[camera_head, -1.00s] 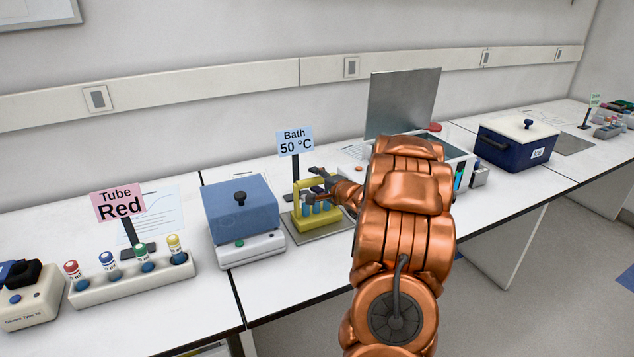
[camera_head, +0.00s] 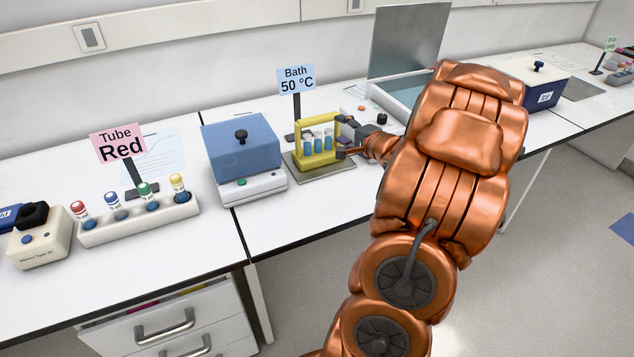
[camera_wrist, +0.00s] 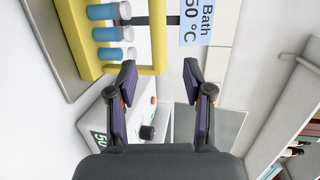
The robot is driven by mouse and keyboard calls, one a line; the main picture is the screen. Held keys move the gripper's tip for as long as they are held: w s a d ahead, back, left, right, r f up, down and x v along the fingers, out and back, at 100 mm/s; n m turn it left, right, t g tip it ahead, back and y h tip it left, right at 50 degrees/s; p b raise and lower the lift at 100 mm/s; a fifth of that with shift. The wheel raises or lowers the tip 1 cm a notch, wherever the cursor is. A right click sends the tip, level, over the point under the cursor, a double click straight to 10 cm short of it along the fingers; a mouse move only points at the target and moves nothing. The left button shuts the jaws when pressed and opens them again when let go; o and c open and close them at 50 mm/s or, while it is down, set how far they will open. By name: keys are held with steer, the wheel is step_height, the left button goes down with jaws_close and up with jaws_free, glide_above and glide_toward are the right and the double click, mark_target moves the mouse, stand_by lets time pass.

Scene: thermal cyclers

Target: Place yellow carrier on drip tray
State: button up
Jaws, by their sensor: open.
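My gripper (camera_head: 354,142) is at the carrier's right side, partly hidden by my wrist. In the wrist view the gripper (camera_wrist: 159,72) is open, with empty space between its fingers. There the carrier (camera_wrist: 157,30) shows at the top left, with the end of its handle just ahead of the fingertips. I cannot tell whether a finger touches it. The tray (camera_wrist: 52,55) shows at the left edge.
A white tube rack (camera_head: 140,222) stands further left. A device with a raised lid (camera_head: 408,42) is close at the right. The bench front edge is clear.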

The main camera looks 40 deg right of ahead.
steer(key=s+a+f+n+g+h, duration=0.1)
steer(key=s+a+n+g+h, duration=0.1)
steer(key=a+n+g, duration=1)
steer(key=s+a+n+g+y, duration=0.2)
steer(key=s+a+n, duration=0.2)
steer(key=s+a, duration=0.8)
steer(key=s+a+n+g+y, duration=0.2)
steer(key=s+a+n+g, duration=0.1)
steer(key=s+a, duration=1)
steer(key=a+f+n, duration=0.1)
steer(key=a, duration=0.4)
steer(key=shift+s+y, duration=0.3)
steer(key=shift+y, duration=0.1)
steer(key=shift+r, duration=0.15)
